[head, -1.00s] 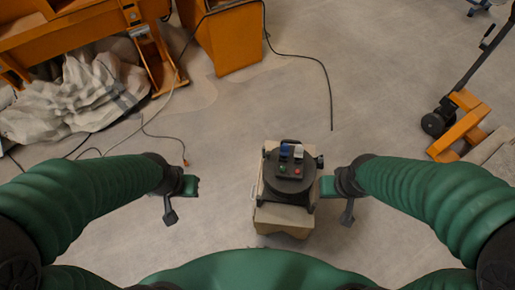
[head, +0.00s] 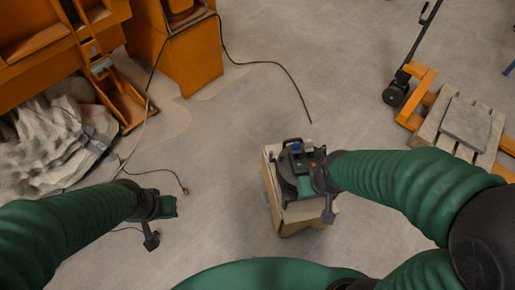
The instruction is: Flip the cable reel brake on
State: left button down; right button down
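The cable reel (head: 288,164) is black, with a blue and a pale socket cover and small red and green parts on its upper face. It sits on a cardboard box (head: 288,220) in the head view. My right gripper (head: 324,186) is at the reel's right side, overlapping it in the picture; I cannot tell whether it touches, and its fingers are partly hidden. The brake cannot be made out. My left gripper (head: 165,212) is over the floor, well left of the box, and looks empty; its finger gap is unclear.
A black cable (head: 275,66) lies on the floor. An orange pallet truck (head: 410,95) with a wooden pallet (head: 460,125) is at the upper right.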

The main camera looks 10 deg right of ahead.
aim_at(271, 160)
jog(key=i+j+z, duration=0.45)
jog(key=i+j, duration=0.75)
